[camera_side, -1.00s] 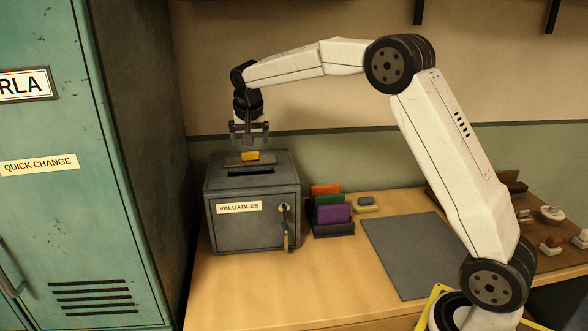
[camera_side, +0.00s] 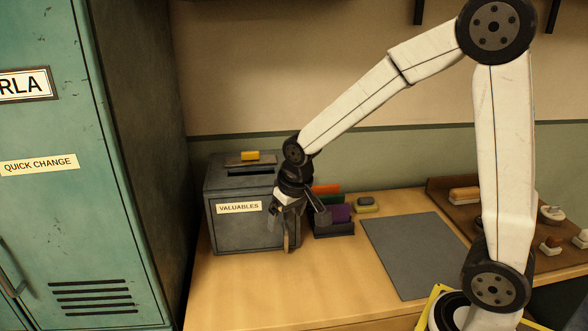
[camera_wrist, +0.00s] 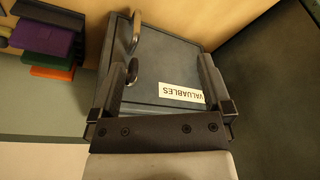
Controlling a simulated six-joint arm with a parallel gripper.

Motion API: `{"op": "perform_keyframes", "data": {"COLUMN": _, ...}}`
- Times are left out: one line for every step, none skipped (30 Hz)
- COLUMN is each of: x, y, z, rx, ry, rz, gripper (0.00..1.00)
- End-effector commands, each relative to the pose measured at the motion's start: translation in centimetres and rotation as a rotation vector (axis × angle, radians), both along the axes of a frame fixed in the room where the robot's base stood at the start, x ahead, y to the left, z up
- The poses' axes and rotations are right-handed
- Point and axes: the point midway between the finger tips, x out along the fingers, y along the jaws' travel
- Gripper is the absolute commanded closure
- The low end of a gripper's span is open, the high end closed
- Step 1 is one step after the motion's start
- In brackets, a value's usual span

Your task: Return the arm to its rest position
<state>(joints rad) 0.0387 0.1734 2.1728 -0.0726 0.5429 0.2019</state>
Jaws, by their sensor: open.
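My gripper (camera_side: 302,212) is open and empty, pointing down in front of the right front part of the grey metal box. In the wrist view its two fingers (camera_wrist: 162,75) stand apart with the box front between and beyond them. The grey box (camera_side: 228,237) is labelled VALUABLES and also shows in the wrist view (camera_wrist: 185,60). A yellow piece (camera_side: 250,155) lies on the box lid beside the slot.
A rack (camera_side: 336,230) with orange, green and purple cards stands right of the box, partly behind my gripper. A grey mat (camera_side: 412,255) lies bare on the wooden table. A brown tray (camera_side: 455,206) holds several small items. A teal cabinet (camera_side: 70,220) stands left.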

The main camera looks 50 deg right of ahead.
Motion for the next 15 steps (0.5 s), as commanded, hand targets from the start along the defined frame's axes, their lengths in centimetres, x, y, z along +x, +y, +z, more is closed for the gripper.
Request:
{"op": "perform_keyframes", "data": {"x": -1.4, "y": 0.4, "z": -0.5, "rx": 0.001, "ry": 0.004, "rz": 0.023, "gripper": 0.00}}
{"op": "perform_keyframes", "data": {"x": -2.2, "y": 0.6, "z": -0.8, "rx": 0.002, "ry": 0.007, "rz": 0.037, "gripper": 0.00}}
{"op": "perform_keyframes", "data": {"x": -3.2, "y": 0.8, "z": -1.3, "rx": 0.003, "ry": 0.009, "rz": 0.056, "gripper": 0.00}}
{"op": "perform_keyframes", "data": {"x": -4.0, "y": 1.0, "z": -1.6, "rx": 0.004, "ry": 0.012, "rz": 0.069, "gripper": 0.00}}
{"op": "perform_keyframes", "data": {"x": -4.8, "y": 1.2, "z": -1.9, "rx": 0.004, "ry": 0.011, "rz": 0.082, "gripper": 0.00}}
{"op": "perform_keyframes", "data": {"x": -5.8, "y": 1.4, "z": -2.3, "rx": 0.005, "ry": 0.016, "rz": 0.100, "gripper": 0.00}}
{"op": "perform_keyframes", "data": {"x": -6.5, "y": 1.5, "z": -2.5, "rx": 0.005, "ry": 0.016, "rz": 0.112, "gripper": 0.00}}
{"op": "perform_keyframes", "data": {"x": -7.2, "y": 1.6, "z": -2.8, "rx": 0.005, "ry": 0.019, "rz": 0.122, "gripper": 0.00}}
{"op": "perform_keyframes", "data": {"x": -8.0, "y": 1.7, "z": -3.1, "rx": 0.005, "ry": 0.020, "rz": 0.135, "gripper": 0.00}}
{"op": "perform_keyframes", "data": {"x": -8.6, "y": 1.8, "z": -3.3, "rx": 0.004, "ry": 0.020, "rz": 0.144, "gripper": 0.00}}
{"op": "perform_keyframes", "data": {"x": -9.1, "y": 1.9, "z": -3.5, "rx": 0.005, "ry": 0.022, "rz": 0.151, "gripper": 0.00}}
{"op": "perform_keyframes", "data": {"x": -9.7, "y": 2.0, "z": -3.8, "rx": 0.004, "ry": 0.023, "rz": 0.161, "gripper": 0.00}}
{"op": "perform_keyframes", "data": {"x": -10.0, "y": 2.0, "z": -3.9, "rx": 0.004, "ry": 0.022, "rz": 0.167, "gripper": 0.00}}
{"op": "perform_keyframes", "data": {"x": -10.3, "y": 2.1, "z": -4.0, "rx": 0.003, "ry": 0.023, "rz": 0.172, "gripper": 0.00}}
{"op": "perform_keyframes", "data": {"x": -10.6, "y": 2.1, "z": -4.1, "rx": 0.004, "ry": 0.024, "rz": 0.177, "gripper": 0.00}}
